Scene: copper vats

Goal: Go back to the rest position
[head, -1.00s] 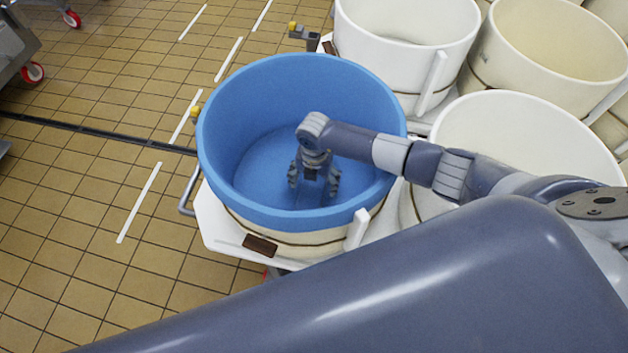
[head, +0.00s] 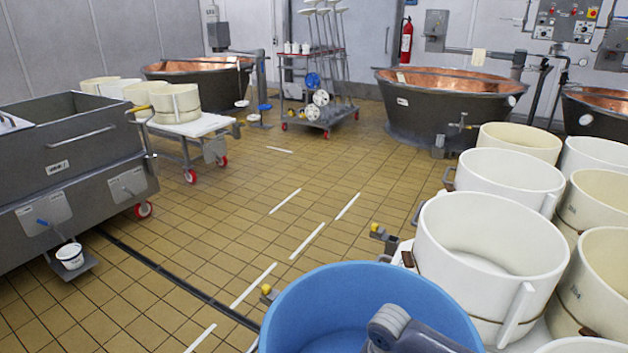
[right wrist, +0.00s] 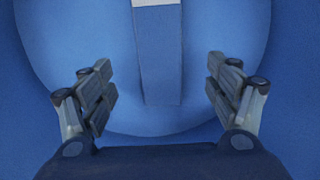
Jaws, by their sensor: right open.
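The blue tub (head: 330,290) is at the bottom of the head view, cut off by the lower edge. A link of my right arm reaches across its opening; the gripper itself is below the frame there. In the right wrist view my right gripper (right wrist: 158,100) is open, its two fingers wide apart, with nothing between the pads. Behind it are blue surfaces, with a rounded lighter area and a blue upright strip (right wrist: 158,60) with a whitish end. I cannot tell what the strip is. My left gripper is in neither view.
Several white tubs (head: 490,250) crowd the right side. A grey steel unit (head: 70,160) stands left, a wheeled cart (head: 185,130) beyond it. Copper vats (head: 445,100) and a rack (head: 315,80) stand at the back. The tiled floor (head: 220,210) in the middle is open.

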